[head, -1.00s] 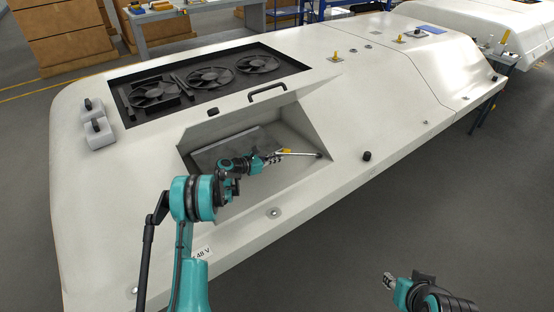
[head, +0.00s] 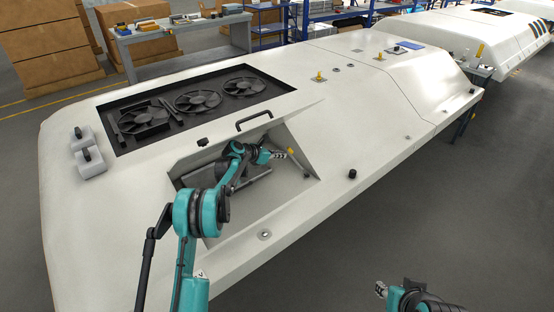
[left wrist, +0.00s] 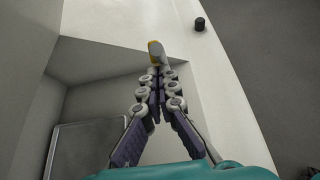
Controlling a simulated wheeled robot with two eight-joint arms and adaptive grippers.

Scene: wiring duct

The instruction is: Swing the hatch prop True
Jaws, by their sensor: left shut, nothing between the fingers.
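The hatch prop (head: 299,164) is a thin rod with a yellow part near its upper end. It leans up from the right corner of the recess (head: 222,231) in the white housing. My left gripper (head: 287,154) is inside the recess, just left of the prop's upper end. In the left wrist view its fingers (left wrist: 156,78) are shut together and empty. The prop's yellow-and-grey end (left wrist: 156,52) shows just beyond the fingertips; I cannot tell whether they touch. The rest of the rod is hidden there. My right gripper (head: 380,289) is low on the right, away from the housing.
A black handle (head: 254,120) lies above the recess, and a bay with several fans (head: 197,101) lies behind it. A black knob (head: 352,174) stands right of the recess. The floor to the right is clear.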

